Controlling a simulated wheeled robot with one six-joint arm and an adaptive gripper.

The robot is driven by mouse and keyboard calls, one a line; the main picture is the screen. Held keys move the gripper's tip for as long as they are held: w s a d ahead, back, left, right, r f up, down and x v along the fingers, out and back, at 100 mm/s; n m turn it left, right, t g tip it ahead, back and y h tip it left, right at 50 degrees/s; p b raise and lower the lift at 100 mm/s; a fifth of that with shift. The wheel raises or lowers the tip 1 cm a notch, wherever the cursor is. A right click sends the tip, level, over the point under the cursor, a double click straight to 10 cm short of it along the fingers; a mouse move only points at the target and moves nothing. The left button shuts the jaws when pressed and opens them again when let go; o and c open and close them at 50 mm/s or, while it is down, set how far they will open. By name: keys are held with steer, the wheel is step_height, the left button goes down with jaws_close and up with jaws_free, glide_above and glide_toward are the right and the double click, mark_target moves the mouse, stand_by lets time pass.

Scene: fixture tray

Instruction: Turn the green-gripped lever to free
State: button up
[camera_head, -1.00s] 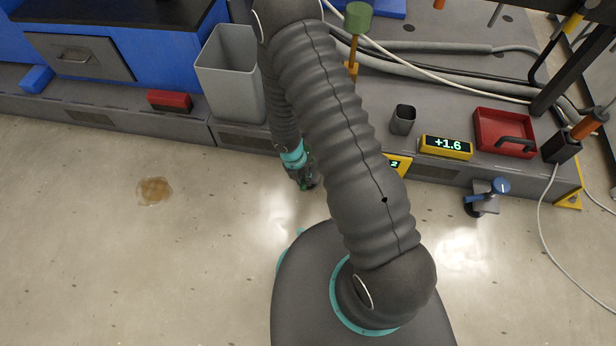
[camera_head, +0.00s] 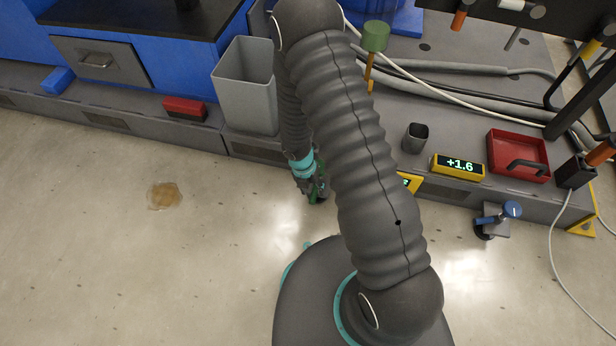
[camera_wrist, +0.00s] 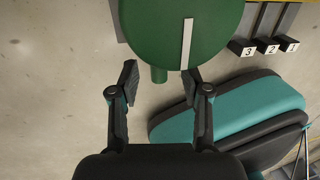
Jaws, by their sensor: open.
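A lever with a green cylindrical grip (camera_head: 376,37) on an orange stem stands upright at the back of the grey bench in the head view. In the wrist view a large green disc (camera_wrist: 170,25) with a white stripe fills the top, with a short green stub (camera_wrist: 159,74) below it. I cannot tell whether this is part of the same lever. My gripper (camera_wrist: 160,84) is open and empty, its fingertips either side of the stub in the picture; contact is not visible. In the head view my gripper (camera_head: 314,190) is low by the bench front, partly hidden by my arm.
A grey bin (camera_head: 246,90), grey cup (camera_head: 415,138), yellow display (camera_head: 458,166) reading +1.6 and red tray (camera_head: 518,155) stand along the bench. Blocks numbered 1 to 3 (camera_wrist: 268,46) sit beside the disc.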

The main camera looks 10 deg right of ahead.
step_height(320, 180, up, 9)
steer(key=a, duration=0.1)
steer(key=shift+w+a+r, duration=0.15)
steer(key=shift+w+a, duration=0.15)
steer(key=shift+a, duration=0.1)
stand_by(0.4)
steer(key=s+d+r+m+t+p, duration=0.1)
steer(key=s+r+m, duration=0.4)
steer(key=r+m, duration=0.5)
steer(key=s+d+r+m+t+y+p, duration=0.1)
steer(key=s+d+r+m+t, duration=0.2)
steer(key=r+m, duration=0.8)
steer(key=s+d+r+m+t+y+p, duration=0.1)
steer(key=s+d+r+m, duration=0.3)
steer(key=r, duration=1.8)
steer(key=s+m+t+p, duration=0.1)
steer(key=s+m, duration=0.4)
steer(key=m, duration=0.1)
steer(key=shift+d+m, duration=0.3)
steer(key=shift+d, duration=0.1)
